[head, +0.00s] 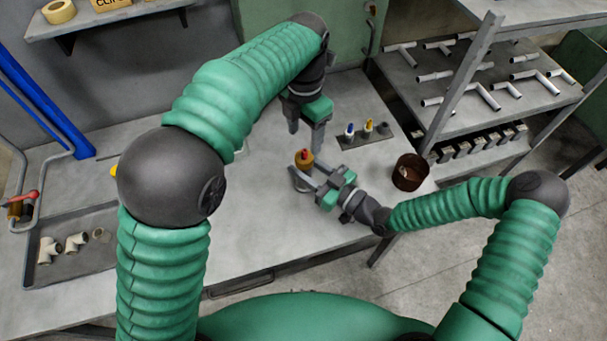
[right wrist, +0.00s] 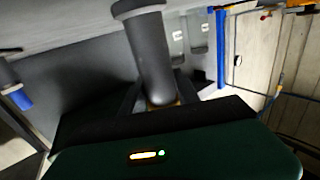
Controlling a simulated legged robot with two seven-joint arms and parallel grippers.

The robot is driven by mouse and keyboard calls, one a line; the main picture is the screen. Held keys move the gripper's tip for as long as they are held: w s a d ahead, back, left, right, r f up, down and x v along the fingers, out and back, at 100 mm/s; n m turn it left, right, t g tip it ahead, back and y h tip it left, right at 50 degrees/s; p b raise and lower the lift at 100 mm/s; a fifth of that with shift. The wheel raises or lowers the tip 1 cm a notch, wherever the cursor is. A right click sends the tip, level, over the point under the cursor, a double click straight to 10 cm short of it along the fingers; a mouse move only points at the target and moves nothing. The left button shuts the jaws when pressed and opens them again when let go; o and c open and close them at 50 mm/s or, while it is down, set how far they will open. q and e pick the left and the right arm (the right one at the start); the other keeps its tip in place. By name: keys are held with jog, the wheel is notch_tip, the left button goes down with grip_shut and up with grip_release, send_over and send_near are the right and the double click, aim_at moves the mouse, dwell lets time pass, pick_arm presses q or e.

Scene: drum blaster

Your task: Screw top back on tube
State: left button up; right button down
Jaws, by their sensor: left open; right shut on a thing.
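In the right wrist view a dark grey cylinder (right wrist: 152,60) with a wider rim rises between the fingers; I cannot tell if this is the tube's body. My left gripper (head: 306,135) is open and empty, fingers down, just above and behind the tube, apart from it. I cannot make out a separate top for the tube.
A dark holder (head: 352,142) with small blue-tipped and yellow-tipped bottles is to the right. A rusty brown can (head: 410,172) stands near the bench's right edge. A tray (head: 60,278) with pipe fittings is at left. The bench (head: 255,235) is clear in front.

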aim_at(304, 150)
pick_arm(q)
jog(key=shift+f, duration=0.1)
notch_tip(304, 150, down, 8)
jog(key=shift+r, duration=0.1)
dwell(0.3)
